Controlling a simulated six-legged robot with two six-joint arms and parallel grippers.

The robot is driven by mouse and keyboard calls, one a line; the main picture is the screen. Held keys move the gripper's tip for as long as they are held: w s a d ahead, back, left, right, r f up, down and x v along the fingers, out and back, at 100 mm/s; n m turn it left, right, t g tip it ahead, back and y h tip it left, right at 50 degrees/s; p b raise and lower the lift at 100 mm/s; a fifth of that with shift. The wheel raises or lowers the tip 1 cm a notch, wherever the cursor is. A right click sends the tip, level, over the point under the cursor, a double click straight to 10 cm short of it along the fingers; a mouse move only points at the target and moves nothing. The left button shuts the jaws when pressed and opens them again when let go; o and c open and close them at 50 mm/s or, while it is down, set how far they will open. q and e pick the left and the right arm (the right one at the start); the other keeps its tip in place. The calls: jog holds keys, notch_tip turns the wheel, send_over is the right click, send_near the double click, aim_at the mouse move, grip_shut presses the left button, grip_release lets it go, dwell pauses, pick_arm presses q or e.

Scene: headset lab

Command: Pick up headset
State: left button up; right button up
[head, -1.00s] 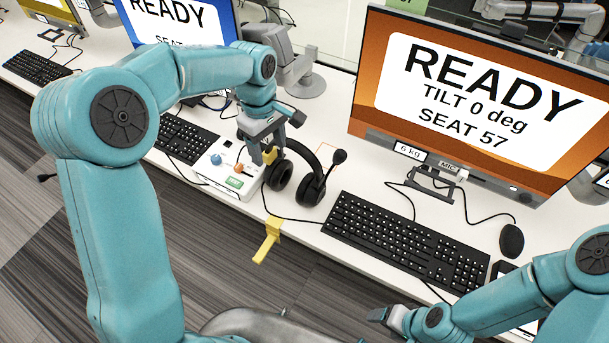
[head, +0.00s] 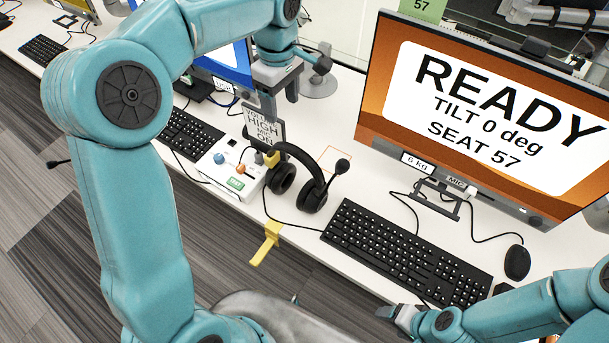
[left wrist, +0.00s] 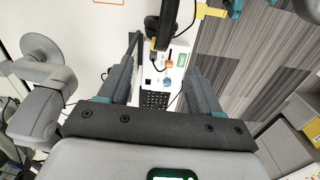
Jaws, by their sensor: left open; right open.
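The black headset (head: 313,190) is on the white desk, with its band arched and its microphone boom out to the right. It sits beside the white control box. My left gripper (head: 280,102) is open and empty, above and behind the headset, near a white card. In the left wrist view, part of the headset (left wrist: 168,22) shows beyond the open fingers of the left gripper (left wrist: 162,58), not between them. My right gripper (head: 386,312) is open and empty, low in the head view, in front of the keyboard and away from the headset.
The control box (head: 222,190) has blue and orange knobs. A white lettered card (head: 262,127) stands behind it. A yellow hook (head: 265,243) hangs at the desk edge. A keyboard (head: 400,250), mouse (head: 517,262) and large monitor (head: 470,110) stand right of the headset.

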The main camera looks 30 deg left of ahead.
pick_arm(q)
send_over(281, 145)
notch_tip(281, 145, down, 5)
jog(key=shift+a, duration=0.1)
jog(key=f, duration=0.4)
jog(key=shift+w+d+f+p, duration=0.2)
jog(key=shift+w+f+p, duration=0.1)
jog(key=shift+f, duration=0.1)
jog(key=shift+s+a+f, duration=0.2)
jog(key=shift+s+f, duration=0.15)
jog(key=shift+f, duration=0.15)
jog(key=f+p, duration=0.1)
jog(key=f, duration=0.3)
jog(key=shift+w+f+p, duration=0.2)
jog(key=shift+f+p, duration=0.15)
jog(key=shift+f, duration=0.05)
jog(key=shift+a+f, duration=0.1)
jog(key=shift+s, duration=0.1)
